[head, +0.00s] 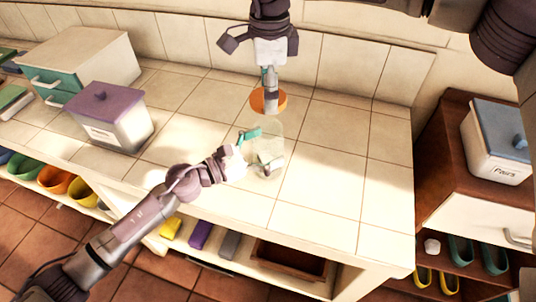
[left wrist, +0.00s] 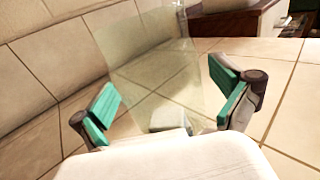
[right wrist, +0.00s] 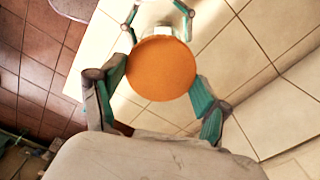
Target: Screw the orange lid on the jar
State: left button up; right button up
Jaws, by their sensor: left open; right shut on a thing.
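The clear jar (head: 268,136) stands upright on the tiled counter and is faint against the tiles. My left gripper (head: 260,150) is open with its teal fingers on either side of the jar. In the left wrist view the jar (left wrist: 150,75) shows between the spread left fingers (left wrist: 165,105). I cannot tell if lid and jar touch. In the right wrist view the lid (right wrist: 160,70) sits between the right fingers (right wrist: 160,95) and hides most of the jar.
A white bin with a purple lid (head: 105,100) and a teal-drawer box (head: 85,62) stand on the counter to the left. A blue-lidded container (head: 495,140) is on the brown shelf at right. The tiles right of the jar are clear.

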pick_arm(q)
jog(key=c, duration=1.7)
pick_arm(e)
send_over(269, 121)
jog(key=s, duration=0.3)
jog(key=shift+w+f, duration=0.1)
jog(key=shift+f, duration=2.4)
jog(key=shift+f, duration=0.85)
jog(key=shift+f, duration=0.55)
